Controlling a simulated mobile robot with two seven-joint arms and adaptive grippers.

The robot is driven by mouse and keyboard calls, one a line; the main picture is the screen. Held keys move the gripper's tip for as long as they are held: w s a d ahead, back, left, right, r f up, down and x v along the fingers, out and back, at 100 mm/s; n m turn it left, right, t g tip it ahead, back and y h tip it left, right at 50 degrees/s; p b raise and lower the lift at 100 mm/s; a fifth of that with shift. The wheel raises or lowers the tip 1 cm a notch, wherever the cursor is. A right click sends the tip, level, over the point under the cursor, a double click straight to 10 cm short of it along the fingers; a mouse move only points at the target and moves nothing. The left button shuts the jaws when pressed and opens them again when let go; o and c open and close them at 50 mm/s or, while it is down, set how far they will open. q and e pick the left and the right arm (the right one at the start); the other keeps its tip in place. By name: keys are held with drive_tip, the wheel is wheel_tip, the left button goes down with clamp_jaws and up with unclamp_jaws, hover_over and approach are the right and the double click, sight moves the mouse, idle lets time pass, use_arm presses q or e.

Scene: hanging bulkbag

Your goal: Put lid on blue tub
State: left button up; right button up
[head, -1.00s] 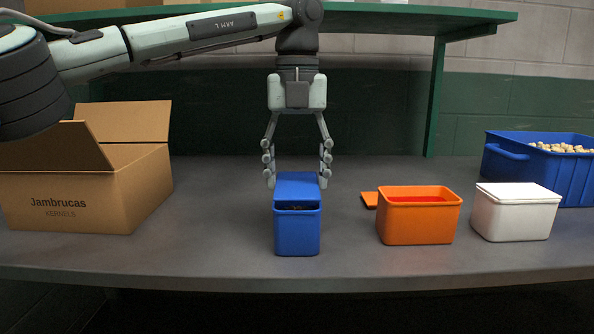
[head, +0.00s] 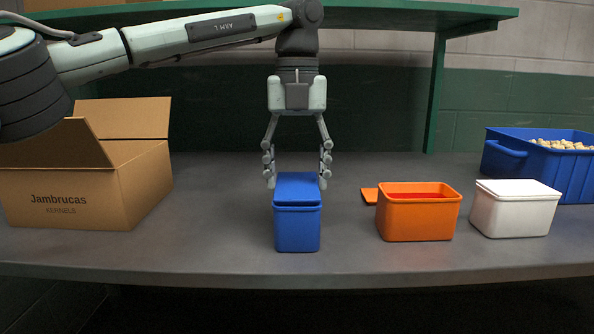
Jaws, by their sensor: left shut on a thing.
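The blue tub (head: 297,231) stands upright on the bench in the middle of the head view. The blue lid (head: 297,188) lies over the top of the tub, and a thin dark line shows between the lid's front edge and the rim. My left gripper (head: 297,181) comes down from above and is shut on the lid, one finger at each side. Whether the lid is fully seated at the back is hidden. My right gripper is not in view.
An orange tub (head: 418,217) stands open at right, its orange lid (head: 370,195) beside it. A white lidded tub (head: 513,214) and a blue crate (head: 548,168) stand further right. An open cardboard box (head: 80,195) is at left. A green shelf (head: 400,18) runs above.

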use_arm(q)
drive_tip(key=shift+f, duration=0.15)
idle(0.6)
drive_tip(key=o, duration=1)
drive_tip(key=o, duration=0.4)
